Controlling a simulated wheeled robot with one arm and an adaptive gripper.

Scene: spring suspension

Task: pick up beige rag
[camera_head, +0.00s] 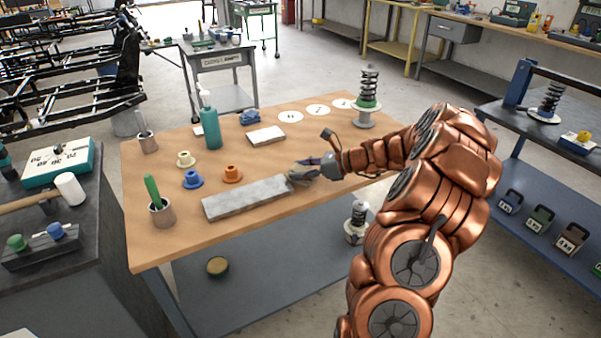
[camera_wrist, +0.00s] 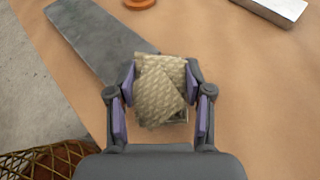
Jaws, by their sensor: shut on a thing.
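The beige rag (camera_wrist: 160,92) is a folded, textured cloth between the two purple-padded fingers of my gripper (camera_wrist: 160,98) in the wrist view. My gripper is shut on it, with a finger against each side. In the head view my gripper (camera_head: 313,170) is low over the wooden table, at the right end of a grey metal plate (camera_head: 245,197). The rag is mostly hidden by the fingers there. I cannot tell whether the rag still touches the table or the plate's end.
Blue (camera_head: 193,179) and orange (camera_head: 232,174) flanged parts stand behind the plate. A teal bottle (camera_head: 210,128), a blue rag (camera_head: 250,117) and a white block (camera_head: 266,135) are farther back. A spring on a stand (camera_head: 368,95) is at the back right. The table's front right is clear.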

